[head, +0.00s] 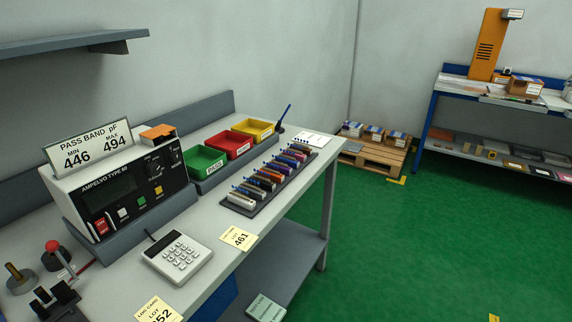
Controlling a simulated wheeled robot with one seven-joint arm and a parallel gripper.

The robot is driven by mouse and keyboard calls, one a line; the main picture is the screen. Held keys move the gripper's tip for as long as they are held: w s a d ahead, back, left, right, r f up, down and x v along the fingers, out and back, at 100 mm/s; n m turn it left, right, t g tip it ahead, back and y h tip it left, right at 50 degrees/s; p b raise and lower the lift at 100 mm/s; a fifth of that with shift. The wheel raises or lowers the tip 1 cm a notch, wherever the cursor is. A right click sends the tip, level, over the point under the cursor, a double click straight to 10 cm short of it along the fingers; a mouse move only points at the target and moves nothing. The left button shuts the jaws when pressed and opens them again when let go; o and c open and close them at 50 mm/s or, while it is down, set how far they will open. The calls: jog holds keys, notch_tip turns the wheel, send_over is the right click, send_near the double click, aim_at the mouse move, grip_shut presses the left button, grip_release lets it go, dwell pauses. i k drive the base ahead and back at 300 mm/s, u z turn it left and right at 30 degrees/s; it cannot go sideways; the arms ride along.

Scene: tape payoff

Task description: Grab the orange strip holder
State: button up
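A dark rack (262,203) lies on the grey bench near its right end. It holds a row of several small strip holders in different colours, including a white one (240,199) at the near end. One holder in the row looks orange-brown (260,183), but it is small and I cannot be sure of its colour. A separate orange-topped block (157,133) sits on top of the white and black meter. My gripper is not in view.
The meter (120,190), keypad (178,256), lever fixture (58,280) and green (205,163), red (230,146) and yellow (253,131) bins occupy the bench. A pallet with boxes (372,151) and a blue-framed bench (430,110) stand beyond. Green floor to the right is mostly clear.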

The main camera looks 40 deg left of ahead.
aim_at(274, 176)
jog(key=u, duration=0.35)
jog(key=i, duration=1)
jog(key=u, duration=0.55)
